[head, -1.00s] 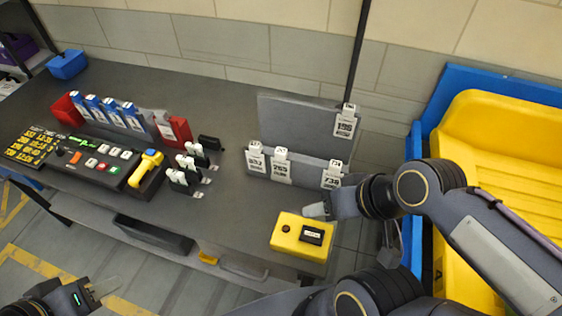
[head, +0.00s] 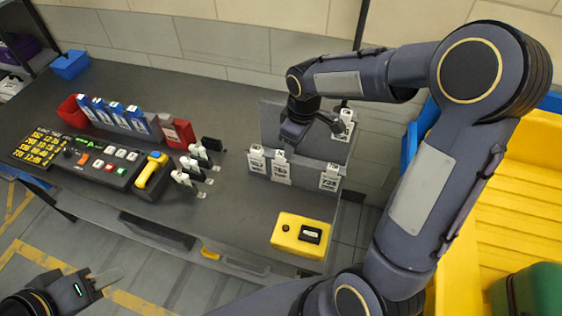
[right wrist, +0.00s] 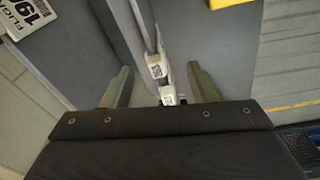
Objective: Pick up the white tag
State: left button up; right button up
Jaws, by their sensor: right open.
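Several white tags with printed numbers hang on a grey rack (head: 312,169). Three hang on the front rail: a left tag (head: 256,160), a middle tag (head: 280,169) and a right tag (head: 329,178). A fourth tag (head: 345,124) hangs on the taller back panel. My right gripper (head: 296,140) is over the rack, above the front rail. In the right wrist view its fingers (right wrist: 163,82) are open, with two white tag tops (right wrist: 157,67) (right wrist: 168,94) between them, seen from above. My left gripper (head: 100,283) is low at the left, away from the rack; its finger gap is unclear.
A yellow box (head: 300,236) sits on the grey table (head: 225,100) in front of the rack. Blue-topped and red holders, a black button panel and a yellow scanner (head: 151,169) stand to the left. A yellow bin (head: 500,215) is at the right.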

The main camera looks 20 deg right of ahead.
jog(key=n, duration=0.2)
send_over(281, 160)
jog(key=d, duration=0.2)
jog(key=shift+g+h, duration=0.4)
jog(key=f, duration=0.4)
jog(key=shift+w+a+p, duration=0.25)
jog(key=shift+w+p, duration=0.05)
notch_tip(281, 160, down, 3)
jog(key=shift+w+r+b, duration=0.1)
jog(key=shift+w+b, duration=0.05)
jog(key=shift+b, duration=0.8)
jog(key=f+b, duration=0.1)
jog(key=f, duration=0.1)
jog(key=f+b, duration=0.2)
jog(key=f, duration=0.1)
jog(key=shift+w+a+f, duration=0.3)
jog(key=shift+w+a, duration=0.05)
jog(key=shift+a, duration=0.05)
jog(key=shift+r, duration=0.15)
jog(key=c, duration=1.1)
